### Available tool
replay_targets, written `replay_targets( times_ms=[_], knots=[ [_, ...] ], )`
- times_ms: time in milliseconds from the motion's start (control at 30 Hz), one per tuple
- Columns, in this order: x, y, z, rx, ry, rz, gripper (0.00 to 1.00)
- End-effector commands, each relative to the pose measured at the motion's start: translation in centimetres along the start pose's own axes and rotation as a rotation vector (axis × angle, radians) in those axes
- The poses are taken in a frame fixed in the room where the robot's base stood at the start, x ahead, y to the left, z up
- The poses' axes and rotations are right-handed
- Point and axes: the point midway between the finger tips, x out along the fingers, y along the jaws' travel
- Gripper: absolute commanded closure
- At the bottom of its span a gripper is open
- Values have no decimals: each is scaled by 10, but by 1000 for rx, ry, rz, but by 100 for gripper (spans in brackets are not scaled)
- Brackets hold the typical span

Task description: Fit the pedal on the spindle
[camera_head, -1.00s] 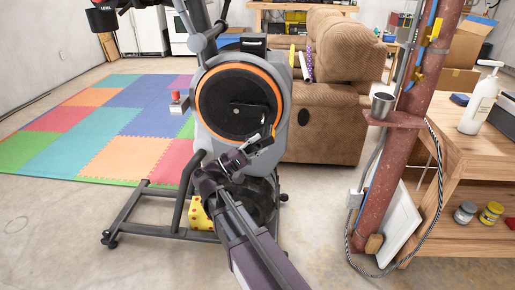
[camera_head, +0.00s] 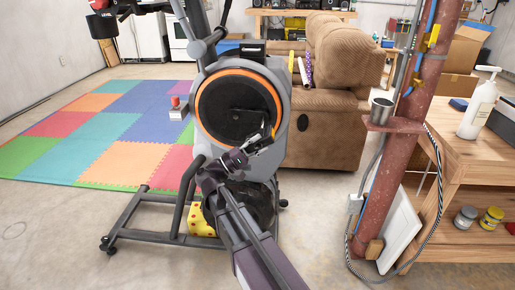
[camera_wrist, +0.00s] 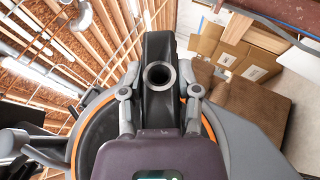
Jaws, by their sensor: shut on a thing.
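The pedal (camera_wrist: 158,48) is a dark block with a round metal-lined hole facing the wrist camera. My gripper (camera_wrist: 159,98) is shut on it, one finger on each side. In the head view my gripper (camera_head: 240,154) is in front of the lower right of the exercise bike's round black disc (camera_head: 225,90), which has an orange rim. The dark pedal (camera_head: 267,126) rises from the fingers there, overlapping the disc's right side. A black crank piece (camera_head: 247,115) shows on the disc. I cannot make out the spindle clearly, nor whether the pedal touches it.
The grey bike frame (camera_head: 150,236) stands on the floor, with a yellow spotted block (camera_head: 200,221) by it. A brown recliner (camera_head: 325,125) is close behind on the right. A red post (camera_head: 400,160) and wooden workbench (camera_head: 460,170) stand further right. Floor at front left is clear.

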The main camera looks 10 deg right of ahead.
Motion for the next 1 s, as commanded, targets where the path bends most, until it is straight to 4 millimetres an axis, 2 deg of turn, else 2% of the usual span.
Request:
replay_targets(
  times_ms=[400,1000],
  knots=[
    [8,0,-21,0,1,1,100],
    [9,0,-23,0,1,1,100]
  ],
)
